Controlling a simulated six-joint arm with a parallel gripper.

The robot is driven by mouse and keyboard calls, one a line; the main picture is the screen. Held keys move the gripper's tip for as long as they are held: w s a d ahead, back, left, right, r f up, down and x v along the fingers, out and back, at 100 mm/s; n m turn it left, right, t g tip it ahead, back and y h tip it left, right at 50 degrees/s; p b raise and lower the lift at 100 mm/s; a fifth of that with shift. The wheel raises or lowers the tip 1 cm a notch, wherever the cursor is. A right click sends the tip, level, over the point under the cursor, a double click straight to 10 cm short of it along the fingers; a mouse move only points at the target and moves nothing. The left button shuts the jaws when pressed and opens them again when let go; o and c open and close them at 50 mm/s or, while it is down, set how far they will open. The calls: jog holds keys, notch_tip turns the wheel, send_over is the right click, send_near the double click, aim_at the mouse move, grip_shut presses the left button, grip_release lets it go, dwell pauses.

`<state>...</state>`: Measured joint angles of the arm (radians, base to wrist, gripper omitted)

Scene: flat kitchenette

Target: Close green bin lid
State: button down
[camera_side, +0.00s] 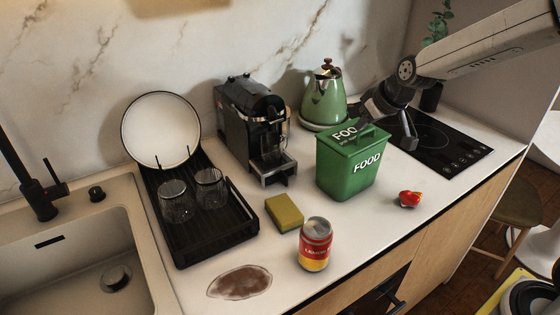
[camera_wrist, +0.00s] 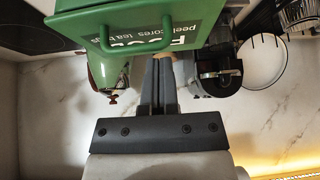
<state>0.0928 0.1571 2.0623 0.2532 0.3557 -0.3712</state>
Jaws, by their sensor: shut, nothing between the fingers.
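The green bin (camera_side: 345,178), marked FOOD, stands on the counter in the middle of the side view. Its green lid (camera_side: 352,137) lies across the top, with white lettering and a raised handle. I cannot tell whether the lid sits fully flush on the rim. In the wrist view the lid (camera_wrist: 205,14) fills the top, with its handle in front.
A green kettle (camera_side: 323,98) and a coffee machine (camera_side: 252,125) stand behind the bin. A black hob (camera_side: 440,145) lies to the right. A sponge (camera_side: 284,213), a can (camera_side: 315,245) and a red item (camera_side: 409,199) sit in front. A dish rack (camera_side: 205,225) is left.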

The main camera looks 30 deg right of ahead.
jog(key=shift+s+f+t, duration=0.35)
jog(key=shift+f+t, duration=0.2)
jog(key=shift+t, duration=0.05)
dwell(0.3)
jog(key=shift+w+r, duration=0.1)
jog(key=shift+r, duration=0.05)
dwell(0.4)
jog(key=shift+w+r, duration=0.2)
jog(key=shift+r, duration=0.65)
jog(key=shift+w+r, duration=0.15)
jog(key=shift+r, duration=0.7)
jog(key=shift+s+r, duration=0.15)
jog(key=s+f, duration=0.4)
jog(key=s, duration=0.4)
jog(key=shift+s+d+f, duration=0.25)
jog(key=shift+d, duration=0.05)
jog(key=shift+f, duration=0.1)
jog(key=s+a+f+g, duration=0.3)
jog(key=s+f+g, duration=0.2)
jog(key=s+f, duration=0.3)
jog(key=shift+s+a+f+m, duration=0.25)
jog(key=shift+s+m, duration=0.15)
jog(key=shift+s, duration=0.45)
